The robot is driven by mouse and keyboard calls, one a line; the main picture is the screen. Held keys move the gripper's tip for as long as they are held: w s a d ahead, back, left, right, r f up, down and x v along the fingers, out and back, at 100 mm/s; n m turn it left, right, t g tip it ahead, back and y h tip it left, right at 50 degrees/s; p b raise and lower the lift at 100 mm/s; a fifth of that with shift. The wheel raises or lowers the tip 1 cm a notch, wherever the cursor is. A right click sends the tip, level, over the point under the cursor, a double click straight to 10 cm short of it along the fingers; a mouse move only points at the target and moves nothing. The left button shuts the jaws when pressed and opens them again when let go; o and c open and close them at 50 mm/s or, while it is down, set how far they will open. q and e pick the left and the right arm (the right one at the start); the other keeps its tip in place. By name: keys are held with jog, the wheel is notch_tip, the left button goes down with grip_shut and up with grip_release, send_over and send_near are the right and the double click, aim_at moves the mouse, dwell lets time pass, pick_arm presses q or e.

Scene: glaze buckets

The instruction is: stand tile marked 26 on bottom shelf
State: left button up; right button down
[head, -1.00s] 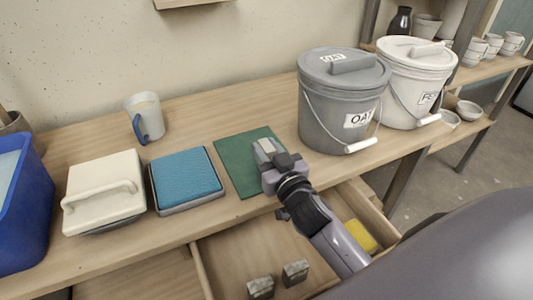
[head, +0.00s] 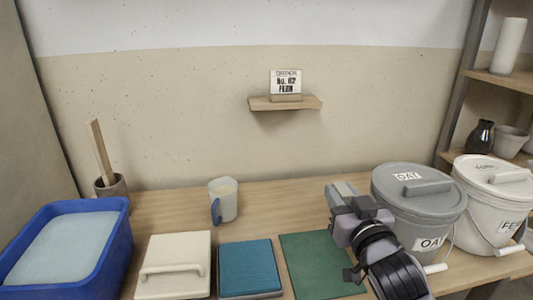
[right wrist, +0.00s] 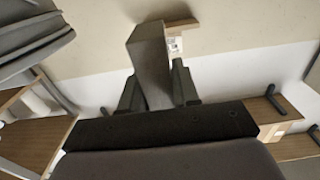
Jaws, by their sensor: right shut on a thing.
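My right gripper (head: 347,196) is raised above the green mat (head: 318,264), left of the grey bucket. In the right wrist view its two fingers (right wrist: 158,88) are shut on a grey slab-like tile (right wrist: 150,55), which sticks out beyond the fingertips. No marking on it can be read, so I cannot tell whether it is tile 26. A small wooden wall shelf (head: 284,104) bears a white card (head: 286,83) reading "No. 02". The shelf also shows in the right wrist view (right wrist: 181,24). My left gripper is out of view.
On the bench are a blue tub (head: 68,249), a cream lidded block (head: 173,263), a blue pad (head: 250,267), a mug (head: 223,200) and a pot with sticks (head: 110,187). A grey bucket (head: 418,205) and white bucket (head: 494,198) stand right. A shelf rack (head: 505,80) is far right.

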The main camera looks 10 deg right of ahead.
jog(key=s+a+r+y+p, duration=0.1)
jog(key=s+a+r+p, duration=0.1)
jog(key=s+p, duration=0.7)
jog(key=a+p, duration=0.1)
jog(key=p, duration=0.2)
jog(key=shift+a+r+n+p, duration=0.2)
jog(key=shift+r+n+p, duration=0.1)
jog(key=shift+r, duration=0.05)
jog(key=shift+w+a+f, duration=0.1)
jog(key=shift+a+f, duration=0.05)
dwell(0.4)
dwell(0.4)
dwell(1.0)
